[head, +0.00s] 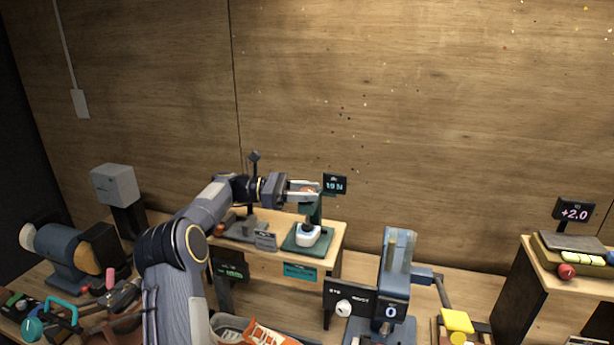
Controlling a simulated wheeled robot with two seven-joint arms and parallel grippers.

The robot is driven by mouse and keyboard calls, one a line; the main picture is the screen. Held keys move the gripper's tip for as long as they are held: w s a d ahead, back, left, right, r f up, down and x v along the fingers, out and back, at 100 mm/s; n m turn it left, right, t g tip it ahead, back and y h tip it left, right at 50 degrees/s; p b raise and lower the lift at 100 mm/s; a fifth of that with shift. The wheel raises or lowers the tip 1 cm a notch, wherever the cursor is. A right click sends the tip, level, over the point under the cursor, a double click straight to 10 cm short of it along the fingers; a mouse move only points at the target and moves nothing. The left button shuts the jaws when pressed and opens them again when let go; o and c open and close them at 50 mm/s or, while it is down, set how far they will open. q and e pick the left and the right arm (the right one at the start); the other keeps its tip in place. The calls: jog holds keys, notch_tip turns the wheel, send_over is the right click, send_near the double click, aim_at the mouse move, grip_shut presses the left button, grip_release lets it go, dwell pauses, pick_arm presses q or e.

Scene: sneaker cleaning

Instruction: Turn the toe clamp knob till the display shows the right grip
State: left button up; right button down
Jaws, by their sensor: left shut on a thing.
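My left gripper (304,190) is shut at the top of a green stand on the wooden shelf. It appears to be closed on the toe clamp knob, which its fingers mostly hide. The green toe clamp stand (318,212) has a post and a base, with a white rounded piece (308,236) below the gripper. A small dark display (335,185) just right of the fingers seems to read 19 N in green; its smaller top line is too small to read. My right gripper is not in view.
A grey-blue machine (396,262) showing 0 stands right of the shelf (335,235). An orange sneaker (268,334) lies at the bottom edge. A grinder-like machine (62,255) is at left. A display (574,212) reading +2.0 is at far right.

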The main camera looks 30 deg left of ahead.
pick_arm(q)
jog(key=shift+m+g+h, duration=0.3)
jog(key=shift+m+g, duration=0.3)
jog(key=shift+g, duration=0.6)
jog(key=o, duration=1)
jog(key=shift+d, duration=0.1)
jog(key=shift+c, duration=0.2)
